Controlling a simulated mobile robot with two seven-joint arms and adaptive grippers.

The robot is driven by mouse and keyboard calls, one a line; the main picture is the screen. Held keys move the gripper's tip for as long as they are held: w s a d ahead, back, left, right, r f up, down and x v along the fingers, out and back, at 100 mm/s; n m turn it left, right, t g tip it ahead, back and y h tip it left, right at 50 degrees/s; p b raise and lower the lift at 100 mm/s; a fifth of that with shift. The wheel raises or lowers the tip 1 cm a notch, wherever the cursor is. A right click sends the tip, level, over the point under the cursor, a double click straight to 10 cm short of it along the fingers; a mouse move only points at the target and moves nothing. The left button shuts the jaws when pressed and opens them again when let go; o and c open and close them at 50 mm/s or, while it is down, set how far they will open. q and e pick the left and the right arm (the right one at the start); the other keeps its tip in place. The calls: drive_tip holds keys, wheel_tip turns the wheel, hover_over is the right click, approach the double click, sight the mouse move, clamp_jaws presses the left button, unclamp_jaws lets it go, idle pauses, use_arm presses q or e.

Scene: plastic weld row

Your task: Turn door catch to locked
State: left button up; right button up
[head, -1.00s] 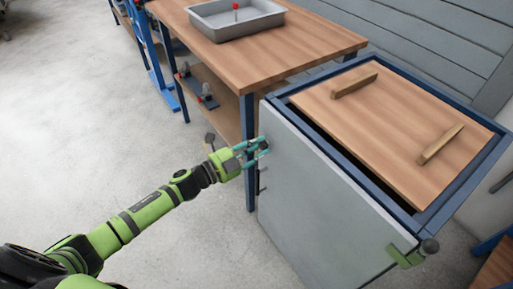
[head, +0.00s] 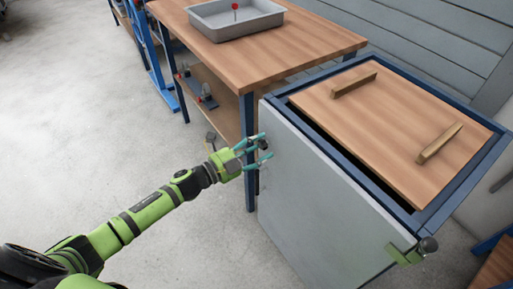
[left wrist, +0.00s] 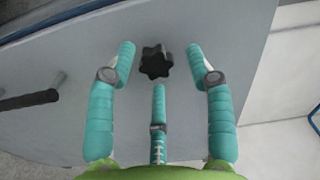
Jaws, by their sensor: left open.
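The grey door (head: 320,205) forms the front of the blue-framed cabinet (head: 466,185). In the left wrist view, a black star-shaped knob (left wrist: 156,62) sits on the door face (left wrist: 215,20), between the tips of my fingers and apparently apart from them. My left gripper (head: 263,149) is open at the door's left edge, its teal fingers spread around the knob; the fingers also show in the left wrist view (left wrist: 160,75). My right gripper is not in view.
The cabinet has a wooden top (head: 390,110) with two wooden bars. A workbench (head: 270,50) with a grey tray (head: 235,25) stands behind. A green bracket-like part (head: 402,254) shows at the door's right corner. The floor at left is clear.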

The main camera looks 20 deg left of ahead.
use_arm(q)
drive_tip(key=v, duration=1.2)
